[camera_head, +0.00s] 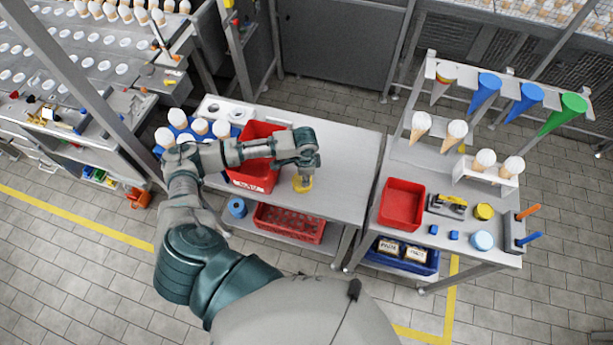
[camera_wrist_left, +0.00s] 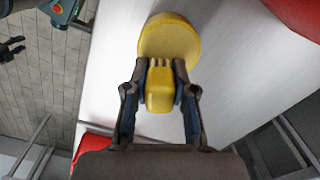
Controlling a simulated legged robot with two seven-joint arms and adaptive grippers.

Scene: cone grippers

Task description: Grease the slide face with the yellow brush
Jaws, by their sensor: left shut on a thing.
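My left gripper (camera_head: 302,178) is over the middle table and shut on the yellow brush. In the left wrist view the gripper (camera_wrist_left: 160,100) has its two dark fingers on either side of the brush's yellow block (camera_wrist_left: 159,90). The pale bristle end of the brush points at a round yellow pot or lid (camera_wrist_left: 170,38), at or just over its near edge; I cannot tell whether they touch. In the head view the yellow pot (camera_head: 303,184) shows partly under the gripper. I cannot pick out the slide face for certain. My right gripper is not in view.
A red bin (camera_head: 252,180) stands left of the gripper, with a blue tray of cones (camera_head: 180,122) beyond it. The right table holds a red tray (camera_head: 401,204), a yellow tin (camera_head: 484,211) and hanging cones. A machine with rows of white cups (camera_head: 90,60) is at upper left.

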